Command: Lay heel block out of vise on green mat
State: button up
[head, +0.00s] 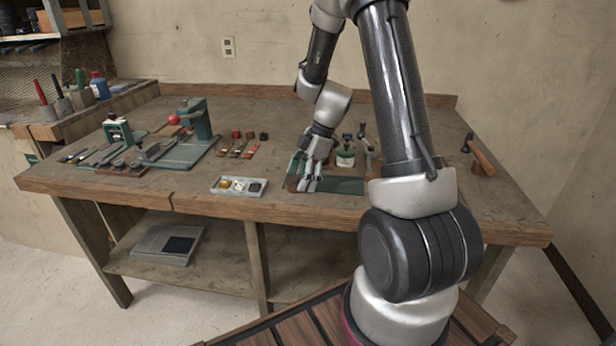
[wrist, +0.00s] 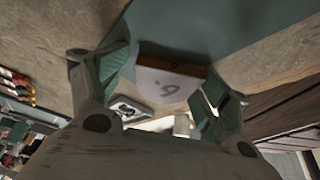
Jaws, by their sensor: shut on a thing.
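My gripper (head: 312,180) is low over the left part of the green mat (head: 343,185) near the bench's front edge. In the wrist view, the gripper's fingers (wrist: 166,82) are shut on the heel block (wrist: 165,86), a pale piece with a dark mark on its face and a brown edge. The green mat also shows in the wrist view (wrist: 205,28), just beyond the block. Whether the block touches the mat, I cannot tell. The block is hidden behind the fingers in the head view.
A pale tray (head: 240,187) with small items lies left of the mat. A jar (head: 346,157) stands close behind the gripper. A brown-handled hammer (head: 479,156) lies at the right. Tools and several small blocks crowd the left half. Bare bench shows right of the mat.

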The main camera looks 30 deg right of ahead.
jog(key=shift+o, duration=0.2)
jog(key=shift+w+d+r, duration=0.25)
jog(key=shift+w+d, duration=0.55)
jog(key=shift+t, duration=0.3)
jog(key=o, duration=1)
jog(key=shift+w, duration=0.15)
jog(key=shift+o, duration=0.2)
jog(key=shift+d, duration=0.45)
jog(key=shift+a+f, duration=0.1)
jog(key=shift+a, duration=0.05)
jog(key=shift+s+r, duration=0.2)
jog(key=shift+r, duration=0.25)
jog(key=w+v, duration=0.1)
jog(key=v, duration=1)
jog(key=shift+s, duration=0.4)
